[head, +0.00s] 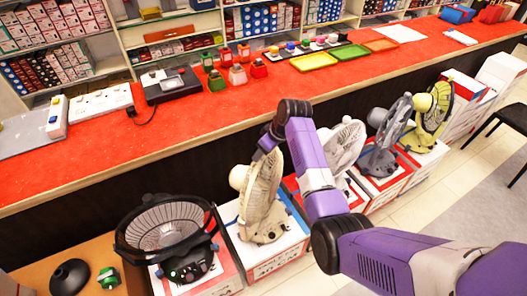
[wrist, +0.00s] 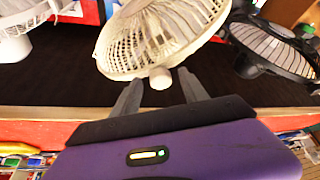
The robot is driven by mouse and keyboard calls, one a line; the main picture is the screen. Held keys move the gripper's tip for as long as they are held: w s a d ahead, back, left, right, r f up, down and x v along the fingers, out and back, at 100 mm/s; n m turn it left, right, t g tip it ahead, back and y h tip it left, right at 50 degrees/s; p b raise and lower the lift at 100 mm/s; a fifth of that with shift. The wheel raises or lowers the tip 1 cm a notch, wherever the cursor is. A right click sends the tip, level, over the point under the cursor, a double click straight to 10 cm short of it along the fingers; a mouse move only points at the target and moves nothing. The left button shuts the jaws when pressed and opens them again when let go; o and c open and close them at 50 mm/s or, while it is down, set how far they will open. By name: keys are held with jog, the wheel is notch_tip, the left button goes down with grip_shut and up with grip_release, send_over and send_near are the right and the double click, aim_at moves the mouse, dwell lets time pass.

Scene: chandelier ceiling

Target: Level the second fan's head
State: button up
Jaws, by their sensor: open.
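Counting from the left, the second fan (head: 262,190) is cream, with a round wire grille facing right and a rounded motor housing (head: 239,177) behind it. Its exact tilt is hard to judge. My gripper (head: 266,146) is at the top rear of this fan's head, partly hidden by my arm. In the wrist view the cream fan (wrist: 150,35) fills the upper middle. My open gripper (wrist: 158,76) has its two dark fingers on either side of a small cream knob (wrist: 160,78). I cannot tell whether they touch it.
A black fan (head: 168,228) stands close on the left. A white fan (head: 345,148) stands to the right, partly behind my arm, then a grey fan (head: 388,135) and a yellow fan (head: 432,115). The red counter (head: 180,125) runs behind the row. Floor is free in front.

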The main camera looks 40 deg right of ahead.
jog(key=v, duration=0.7)
jog(key=shift+s+r, duration=0.15)
jog(key=shift+r, duration=0.2)
jog(key=w+d+r+m+t+h, duration=0.3)
jog(key=w+d+r+t+h, duration=0.1)
jog(key=d+r+t, duration=0.15)
jog(key=s+a+r+t+y, duration=0.1)
jog(key=s+a, duration=0.9)
jog(key=s, duration=0.4)
jog(key=s+a+n+t+y, duration=0.1)
jog(key=s+a+t, duration=0.1)
jog(key=s+a, duration=0.8)
jog(key=s+a+r+t+y, duration=0.1)
jog(key=s+a, duration=1)
jog(key=s, duration=0.7)
jog(key=shift+s+r+n+b, duration=0.3)
jog(key=shift+s+r, duration=0.05)
jog(key=shift+r, duration=0.05)
